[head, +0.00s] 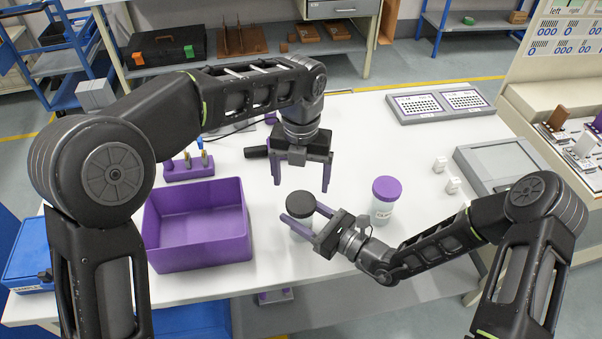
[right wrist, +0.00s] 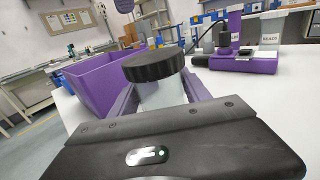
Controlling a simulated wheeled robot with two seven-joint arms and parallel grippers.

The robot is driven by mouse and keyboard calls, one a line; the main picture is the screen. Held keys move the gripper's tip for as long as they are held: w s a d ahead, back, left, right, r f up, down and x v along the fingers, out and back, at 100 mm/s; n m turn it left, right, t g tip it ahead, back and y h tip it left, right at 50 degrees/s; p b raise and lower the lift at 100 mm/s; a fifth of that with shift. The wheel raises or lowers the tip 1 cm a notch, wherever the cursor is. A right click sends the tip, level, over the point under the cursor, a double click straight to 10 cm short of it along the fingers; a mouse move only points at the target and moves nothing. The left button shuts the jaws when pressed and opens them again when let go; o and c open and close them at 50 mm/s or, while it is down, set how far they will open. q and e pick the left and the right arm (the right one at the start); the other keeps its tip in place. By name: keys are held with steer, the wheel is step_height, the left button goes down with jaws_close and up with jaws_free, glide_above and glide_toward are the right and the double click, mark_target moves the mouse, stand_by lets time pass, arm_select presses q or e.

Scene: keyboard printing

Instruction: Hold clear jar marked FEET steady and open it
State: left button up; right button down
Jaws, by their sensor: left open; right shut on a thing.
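A clear jar (head: 298,231) with a black lid (head: 304,201) stands upright near the table's front edge; its label is not readable here. My right gripper (head: 303,215) is shut around the jar's body below the lid. In the right wrist view the black lid (right wrist: 153,66) sits on the jar's pale body (right wrist: 162,95) between my purple fingers. My left gripper (head: 301,187) points down, open and empty, above and behind the lid, apart from it.
A purple bin (head: 197,252) stands left of the jar. A second clear jar (head: 382,213) with a purple lid (head: 387,188) stands to the right. Small white blocks (head: 440,164) and a grey tray (head: 500,165) lie farther right. A keyboard panel (head: 440,104) lies at the back.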

mark_target(301, 201)
arm_select(q)
step_height(301, 201, down, 7)
stand_by(0.4)
